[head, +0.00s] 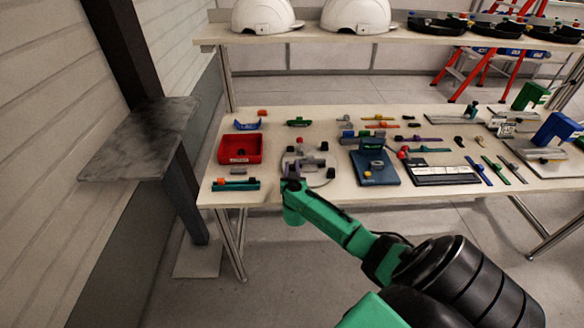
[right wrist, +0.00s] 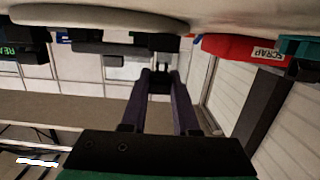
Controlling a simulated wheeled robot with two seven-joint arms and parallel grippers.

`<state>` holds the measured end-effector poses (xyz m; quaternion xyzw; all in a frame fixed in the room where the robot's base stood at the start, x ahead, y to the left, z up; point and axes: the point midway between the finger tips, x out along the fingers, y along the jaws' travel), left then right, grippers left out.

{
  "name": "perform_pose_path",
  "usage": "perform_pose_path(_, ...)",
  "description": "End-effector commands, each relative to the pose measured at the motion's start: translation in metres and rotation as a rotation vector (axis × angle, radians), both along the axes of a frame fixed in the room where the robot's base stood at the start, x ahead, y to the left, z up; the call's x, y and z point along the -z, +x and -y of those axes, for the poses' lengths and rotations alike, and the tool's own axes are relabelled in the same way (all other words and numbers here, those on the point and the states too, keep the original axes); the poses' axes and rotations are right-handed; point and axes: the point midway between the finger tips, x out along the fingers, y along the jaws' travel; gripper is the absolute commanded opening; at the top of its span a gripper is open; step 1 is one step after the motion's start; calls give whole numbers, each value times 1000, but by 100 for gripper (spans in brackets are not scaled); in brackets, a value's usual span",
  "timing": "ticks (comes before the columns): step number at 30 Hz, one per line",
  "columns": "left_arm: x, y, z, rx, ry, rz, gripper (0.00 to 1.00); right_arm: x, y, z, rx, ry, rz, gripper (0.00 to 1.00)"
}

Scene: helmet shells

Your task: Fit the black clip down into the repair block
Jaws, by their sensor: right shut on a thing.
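My right gripper (head: 292,182) is at the front edge of the table, by the round grey plate (head: 323,178). In the right wrist view, its fingers (right wrist: 160,82) are shut on a small black piece (right wrist: 160,74), which looks like the black clip. The fingers hide part of it. A grey block (head: 312,162) with dark end pieces on the plate looks like the repair block. In the right wrist view, a dark end piece (right wrist: 157,41) is just beyond the fingertips. I cannot tell whether the clip touches it. My left gripper is not in view.
A red scrap tray (head: 240,161) stands left of the plate, with a teal block (head: 236,185) before it. A blue board (head: 375,177) lies right of the plate. Several small parts fill the table behind. White helmet shells (head: 357,15) stand on the upper shelf.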

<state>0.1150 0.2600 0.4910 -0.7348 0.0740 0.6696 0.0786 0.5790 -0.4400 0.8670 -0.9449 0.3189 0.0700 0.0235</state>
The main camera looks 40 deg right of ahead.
Motion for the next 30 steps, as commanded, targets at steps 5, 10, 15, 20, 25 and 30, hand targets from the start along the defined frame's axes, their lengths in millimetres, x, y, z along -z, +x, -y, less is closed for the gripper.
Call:
perform_pose_path(5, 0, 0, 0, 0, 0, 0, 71, 0, 0, 0, 0, 0, 0, 0)
perform_pose_path(10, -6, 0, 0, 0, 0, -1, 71, -2, 0, 0, 1, -1, 1, 0)
perform_pose_path(15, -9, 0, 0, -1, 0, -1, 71, -1, 0, 0, 1, 0, 0, 0)
perform_pose_path(20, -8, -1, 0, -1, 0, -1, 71, 0, 0, 0, 0, -1, 1, 0)
perform_pose_path(25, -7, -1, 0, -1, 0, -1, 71, 2, 0, 0, 0, 0, 0, 0)
perform_pose_path(30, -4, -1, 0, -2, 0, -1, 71, 6, 0, 0, 0, 1, 1, 0)
